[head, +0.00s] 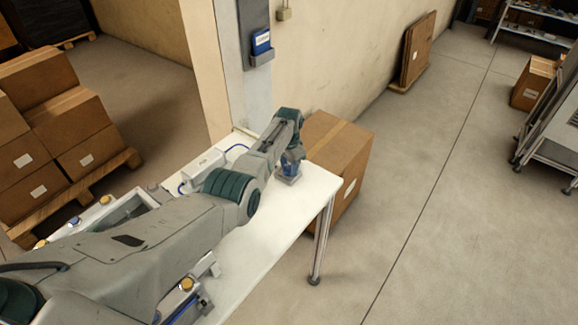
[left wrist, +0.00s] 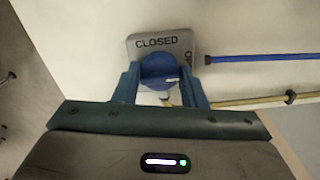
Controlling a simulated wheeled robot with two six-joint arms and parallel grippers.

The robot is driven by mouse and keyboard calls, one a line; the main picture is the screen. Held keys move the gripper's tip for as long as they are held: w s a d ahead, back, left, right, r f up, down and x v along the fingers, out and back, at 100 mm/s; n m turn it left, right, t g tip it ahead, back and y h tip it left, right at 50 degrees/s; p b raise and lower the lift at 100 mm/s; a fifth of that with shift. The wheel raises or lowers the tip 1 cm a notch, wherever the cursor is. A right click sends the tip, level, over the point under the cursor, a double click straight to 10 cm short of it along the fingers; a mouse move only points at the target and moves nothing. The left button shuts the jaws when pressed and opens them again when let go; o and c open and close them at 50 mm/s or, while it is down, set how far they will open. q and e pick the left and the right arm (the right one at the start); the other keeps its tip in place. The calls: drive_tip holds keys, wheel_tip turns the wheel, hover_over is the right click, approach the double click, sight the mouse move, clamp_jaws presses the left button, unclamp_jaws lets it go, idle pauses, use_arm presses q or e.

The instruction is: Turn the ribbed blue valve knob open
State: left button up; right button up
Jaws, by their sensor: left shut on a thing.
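The blue valve knob (left wrist: 159,66) shows in the left wrist view, on a grey plate (left wrist: 185,42). The plate reads "CLOSED" along one edge; part of another word shows sideways near its right corner. My left gripper (left wrist: 160,82) has one blue finger on each side of the knob and is shut on it. In the head view my left gripper (head: 291,160) points down at the plate (head: 288,179), near the far right end of the white table (head: 262,236). The knob is mostly hidden there by the fingers. My right gripper is not in view.
A blue hose (left wrist: 260,58) and a yellowish hose (left wrist: 250,102) run to the right of the plate. A white box (head: 203,164) with a blue cable stands on the table. A large carton (head: 338,150) stands just beyond the table end. Open floor lies to the right.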

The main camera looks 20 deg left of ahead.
sight(289, 167)
use_arm(q)
drive_tip(key=shift+w+r, duration=0.1)
drive_tip(key=o, duration=1)
wheel_tip(289, 167, up, 11)
drive_tip(key=shift+f+b, duration=0.1)
drive_tip(key=shift+b, duration=0.8)
